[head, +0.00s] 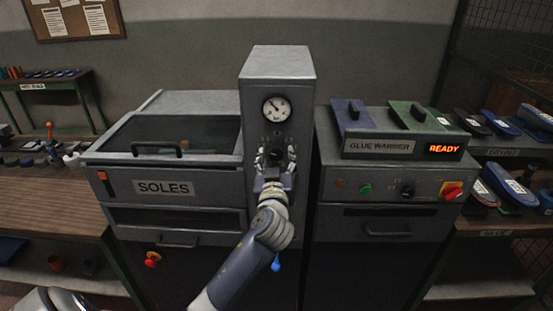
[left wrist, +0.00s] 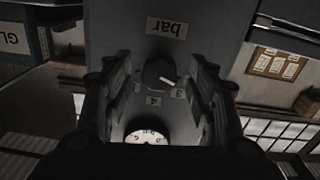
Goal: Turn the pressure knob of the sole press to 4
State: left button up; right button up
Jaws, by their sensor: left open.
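The sole press's grey column holds a dark pressure knob (head: 277,153), partly hidden by my gripper in the head view. In the left wrist view, which is upside down, the knob (left wrist: 157,74) shows a white pointer slanting to the lower right. The pointer is off the 4 label (left wrist: 154,101), towards the label beside it, which is hard to read. A round pressure gauge (head: 276,109) sits above the knob. My left gripper (head: 275,160) is open, its fingers on both sides of the knob; I see no clear contact. My right gripper is out of view.
The SOLES drawer unit (head: 165,188) stands left of the column. The glue warmer (head: 385,147), lit READY, stands on the cabinet to the right.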

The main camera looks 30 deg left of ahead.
pick_arm(q)
jog(key=shift+c, duration=0.2)
jog(key=c, duration=1)
jog(key=shift+m, duration=1)
jog(key=m+p, duration=0.2)
jog(key=m, duration=0.2)
jog(key=shift+r+m, duration=0.1)
jog(key=shift+m, duration=0.2)
jog(key=m+p, duration=0.1)
jog(key=m, duration=0.3)
jog(key=shift+p, duration=0.35)
jog(key=shift+m+p, duration=0.5)
jog(key=shift+m, duration=1.2)
